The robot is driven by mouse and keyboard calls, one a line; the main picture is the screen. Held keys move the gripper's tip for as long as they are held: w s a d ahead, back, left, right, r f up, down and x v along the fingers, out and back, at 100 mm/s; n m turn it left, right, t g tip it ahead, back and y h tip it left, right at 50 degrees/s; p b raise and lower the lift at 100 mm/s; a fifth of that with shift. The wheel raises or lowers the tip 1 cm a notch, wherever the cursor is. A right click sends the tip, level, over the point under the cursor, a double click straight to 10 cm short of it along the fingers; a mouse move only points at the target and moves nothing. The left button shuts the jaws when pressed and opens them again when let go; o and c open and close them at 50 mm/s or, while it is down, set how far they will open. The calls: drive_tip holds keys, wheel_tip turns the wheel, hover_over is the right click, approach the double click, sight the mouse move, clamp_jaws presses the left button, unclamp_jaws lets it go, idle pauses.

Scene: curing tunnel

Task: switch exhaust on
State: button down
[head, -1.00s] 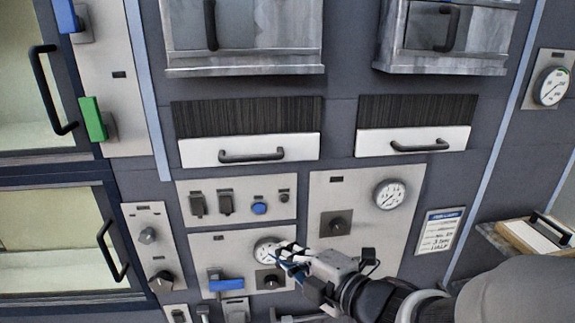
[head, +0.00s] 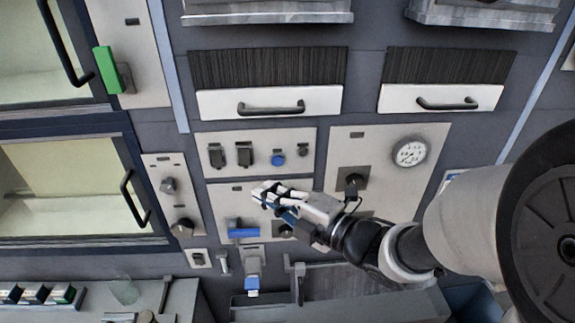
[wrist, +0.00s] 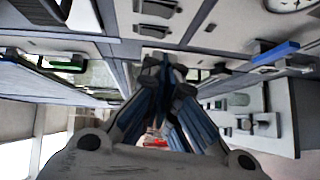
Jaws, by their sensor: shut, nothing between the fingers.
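A pale control panel (head: 260,136) in the head view carries two dark switches, a left one (head: 217,155) and a right one (head: 244,154). A round blue button (head: 278,159) and a small dark knob (head: 303,150) sit to their right. The labels are too small to read, so I cannot tell which control is the exhaust. My gripper (head: 262,192) is shut and empty, in front of the top of the panel below, and appears just under the switches. In the wrist view its fingertips (wrist: 165,65) are together, with dark switches (wrist: 155,20) beyond them.
The lower panel has a blue lever (head: 243,233); my gripper hides its gauge and partly its dark knob (head: 285,230). A gauge panel (head: 385,195) is at right. Drawers with handles (head: 271,108) are above. A bench with small boxes (head: 35,294) is at lower left.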

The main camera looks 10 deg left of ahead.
sight(245, 157)
drive_tip(key=w+a+f+p, duration=0.1)
drive_tip(key=w+a+p, duration=0.1)
drive_tip(key=w+a, duration=0.4)
drive_tip(key=shift+w+a, duration=0.2)
drive_tip(key=shift+w, duration=0.35)
drive_tip(key=shift+w+f+b, duration=0.1)
drive_tip(key=shift+f+b, duration=0.05)
drive_tip(key=shift+b, duration=0.2)
drive_tip(key=b, duration=0.3)
drive_tip(key=shift+w, duration=0.3)
drive_tip(key=shift+a+f, duration=0.1)
